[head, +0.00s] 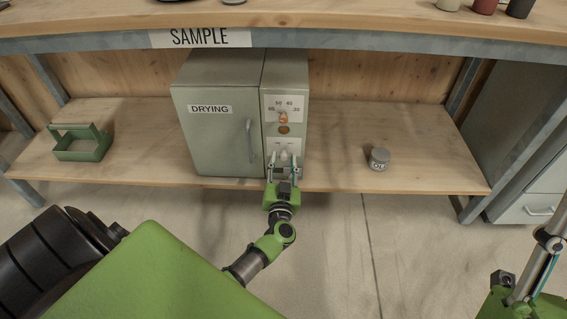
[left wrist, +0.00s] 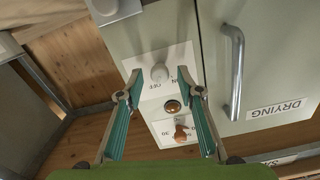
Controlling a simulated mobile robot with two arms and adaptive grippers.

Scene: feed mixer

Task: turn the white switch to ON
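The white switch (left wrist: 176,57) is on the control panel of the grey-green drying oven (head: 215,125). It sits on a white plate lettered ON and OFF, upside down in the left wrist view. In the head view my left gripper (head: 284,163) is at the lower panel and partly covers the switch. In the left wrist view my left gripper (left wrist: 159,85) is open, with its fingertips apart near the switch's rounded end. I cannot tell whether they touch it or which word it points to. My right gripper (head: 545,250) is partly in view at the lower right, away from the oven.
An orange-red knob (head: 283,117) and an amber round button (head: 284,129) are on the panel above the switch. The oven door handle (head: 250,140) is beside it. A green carrier (head: 80,146) and a grey tin (head: 379,158) stand on the shelf. Floor in front is clear.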

